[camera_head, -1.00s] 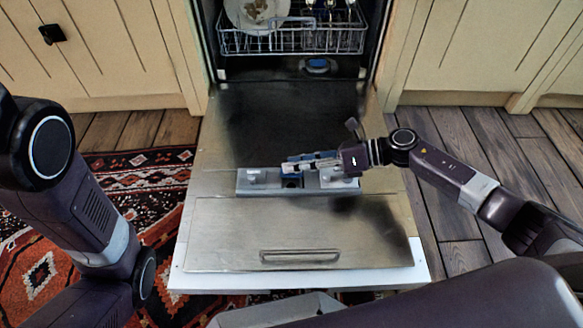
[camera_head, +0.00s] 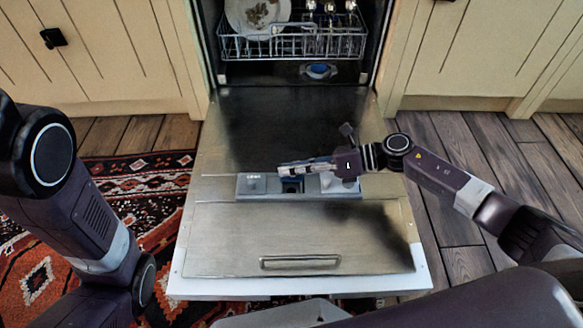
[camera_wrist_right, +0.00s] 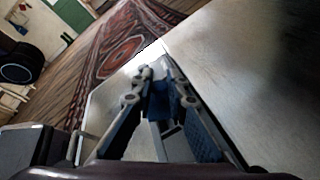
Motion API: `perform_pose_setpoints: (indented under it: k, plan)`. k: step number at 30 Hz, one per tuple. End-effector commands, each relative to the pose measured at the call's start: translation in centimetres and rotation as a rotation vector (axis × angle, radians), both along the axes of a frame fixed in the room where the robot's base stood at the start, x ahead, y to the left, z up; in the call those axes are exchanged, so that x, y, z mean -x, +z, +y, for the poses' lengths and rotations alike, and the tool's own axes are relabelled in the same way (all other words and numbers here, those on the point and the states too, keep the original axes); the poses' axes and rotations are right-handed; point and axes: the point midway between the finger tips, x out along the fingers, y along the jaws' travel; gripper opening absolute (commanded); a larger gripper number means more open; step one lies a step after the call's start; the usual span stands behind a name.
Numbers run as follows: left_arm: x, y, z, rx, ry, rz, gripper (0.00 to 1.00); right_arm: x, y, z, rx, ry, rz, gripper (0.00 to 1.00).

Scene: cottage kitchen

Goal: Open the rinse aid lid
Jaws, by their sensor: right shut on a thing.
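The dishwasher door (camera_head: 235,240) lies open and flat. A grey dispenser panel (camera_head: 328,192) is set across its inner face, with a dark blue part (camera_head: 292,186) near the middle. My right gripper (camera_head: 281,171) reaches in from the right, low over the panel, with its fingers pointing left. In the right wrist view its fingers (camera_wrist_right: 150,82) are close together around a blue part, which I take to be the rinse aid lid. The fingers hide much of it, so I cannot tell how far it is raised. My left arm is at the left; its gripper is out of view.
The lower rack (camera_head: 292,44) with a plate (camera_head: 258,14) stands inside the dishwasher behind the door. Cream cabinets (camera_head: 480,50) flank it. A patterned red rug (camera_head: 40,275) covers the floor at left. The wooden floor at right is free apart from my arm.

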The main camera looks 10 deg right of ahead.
Motion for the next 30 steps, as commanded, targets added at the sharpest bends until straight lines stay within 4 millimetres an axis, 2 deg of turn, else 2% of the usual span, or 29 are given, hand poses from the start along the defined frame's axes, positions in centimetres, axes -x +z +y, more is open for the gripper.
perform_pose_setpoints:
  k: [8, 17, 23, 30]
  plan:
    - [-0.1, 0.7, 0.0, 0.0, 0.0, 0.001, 0.4, -0.6, 0.4, -0.1, -0.019, -0.002, 0.096, 0.0]
    - [-0.1, 1.0, 0.0, 0.001, 0.001, 0.002, 0.4, -1.9, 0.5, -0.3, -0.068, -0.001, 0.339, 0.0]
    - [-0.1, -0.1, 0.0, 0.001, 0.001, 0.002, 0.4, -2.8, 0.1, -0.5, -0.106, 0.0, 0.527, 0.0]
    - [-0.1, -2.5, 0.0, 0.001, 0.001, 0.002, 0.4, -4.0, -0.4, -0.8, -0.152, -0.001, 0.747, 0.0]
